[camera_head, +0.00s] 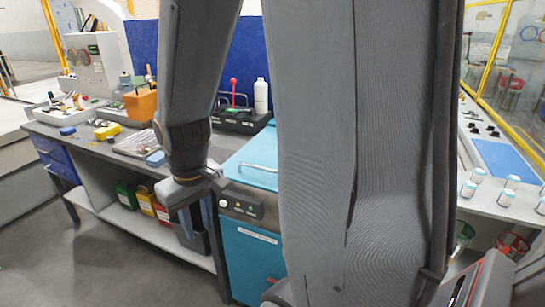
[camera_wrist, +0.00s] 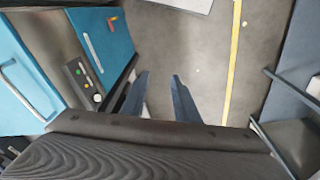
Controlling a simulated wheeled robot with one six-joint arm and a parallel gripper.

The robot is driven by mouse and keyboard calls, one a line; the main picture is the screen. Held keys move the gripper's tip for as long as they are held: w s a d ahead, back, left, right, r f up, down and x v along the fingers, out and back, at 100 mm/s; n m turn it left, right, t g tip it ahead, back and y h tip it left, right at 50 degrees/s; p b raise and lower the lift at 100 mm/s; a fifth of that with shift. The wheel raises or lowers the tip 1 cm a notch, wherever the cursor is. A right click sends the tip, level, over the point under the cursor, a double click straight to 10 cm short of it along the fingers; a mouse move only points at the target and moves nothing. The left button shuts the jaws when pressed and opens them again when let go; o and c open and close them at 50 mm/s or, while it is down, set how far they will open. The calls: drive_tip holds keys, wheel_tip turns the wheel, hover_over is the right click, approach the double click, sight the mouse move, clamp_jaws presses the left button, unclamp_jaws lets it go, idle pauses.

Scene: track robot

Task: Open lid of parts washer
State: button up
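The parts washer (camera_head: 250,262) is a teal cabinet with a grey control strip (camera_head: 241,206) on its upper front. Its teal lid (camera_head: 249,157) lies flat and closed on top, with a pale bar handle (camera_head: 258,168). My arm covers the right side of the washer. In the wrist view the lid (camera_wrist: 22,62) and handle (camera_wrist: 22,90) show at the left edge. My gripper (camera_head: 197,222) points down in front of the bench, left of the washer's control strip. In the wrist view its two fingers (camera_wrist: 158,80) are apart with only floor between them.
A workbench (camera_head: 110,148) adjoins the washer on the left, with an orange box (camera_head: 141,105) and a white bottle (camera_head: 261,95) behind. Coloured bins (camera_head: 146,200) stand on its lower shelf. Open floor (camera_head: 95,260) lies in front. A counter with jars (camera_head: 478,175) stands right.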

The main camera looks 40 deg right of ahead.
drive_tip(key=w+d+r+n, duration=0.1)
drive_tip(key=w+d+r, duration=0.1)
drive_tip(key=w+d, duration=0.6)
drive_tip(key=n+h+b, duration=0.2)
drive_tip(key=n, duration=0.1)
approach(264, 168)
drive_tip(key=shift+g, duration=0.3)
drive_tip(key=x, duration=0.2)
drive_tip(key=p+x, duration=0.1)
drive_tip(key=x, duration=0.4)
drive_tip(key=shift+w+d+f, duration=0.15)
drive_tip(key=shift+w, duration=0.1)
